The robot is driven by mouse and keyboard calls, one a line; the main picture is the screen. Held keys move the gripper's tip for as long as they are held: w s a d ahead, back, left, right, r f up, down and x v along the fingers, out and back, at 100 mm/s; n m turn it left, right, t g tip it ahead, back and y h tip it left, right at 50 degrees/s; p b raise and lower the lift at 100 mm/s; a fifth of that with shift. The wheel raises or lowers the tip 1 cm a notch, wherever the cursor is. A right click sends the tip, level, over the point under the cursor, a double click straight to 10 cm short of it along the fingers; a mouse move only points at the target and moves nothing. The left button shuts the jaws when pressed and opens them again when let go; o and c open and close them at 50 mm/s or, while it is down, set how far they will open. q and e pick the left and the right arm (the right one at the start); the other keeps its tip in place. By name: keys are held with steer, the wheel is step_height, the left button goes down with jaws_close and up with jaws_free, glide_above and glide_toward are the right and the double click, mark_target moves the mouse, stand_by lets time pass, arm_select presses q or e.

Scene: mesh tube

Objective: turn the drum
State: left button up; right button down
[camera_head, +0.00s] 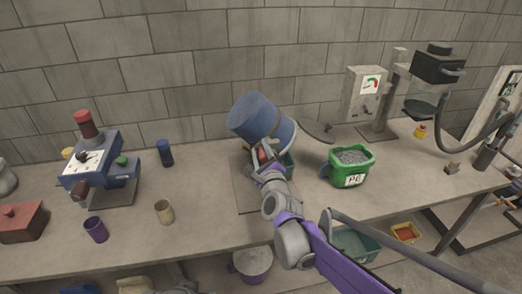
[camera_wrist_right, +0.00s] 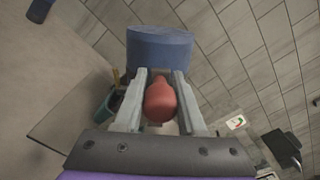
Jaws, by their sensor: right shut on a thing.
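The blue drum (camera_head: 254,116) is tilted on its stand at the middle of the bench, against the wall side. It also shows in the right wrist view (camera_wrist_right: 160,48), just beyond my fingers. My right gripper (camera_head: 262,157) is at the near side of the drum. In the right wrist view its two fingers are shut on a red handle knob (camera_wrist_right: 160,104). How the knob joins the drum is hidden behind the knob and fingers. My left gripper does not show.
A green bucket (camera_head: 348,177) of grey granules marked PE stands right of the drum. A round grey lid (camera_head: 318,131) is beside the drum. A blue machine (camera_head: 97,160), a purple cup (camera_head: 96,230), a tan cup (camera_head: 164,212) and a dark blue cup (camera_head: 165,153) stand left.

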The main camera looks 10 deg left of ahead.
steer(key=c, duration=0.5)
jaws_free()
steer(key=b+v, duration=0.1)
steer(key=v, duration=0.9)
steer(key=shift+s+d, duration=0.15)
steer(key=shift+s, duration=0.25)
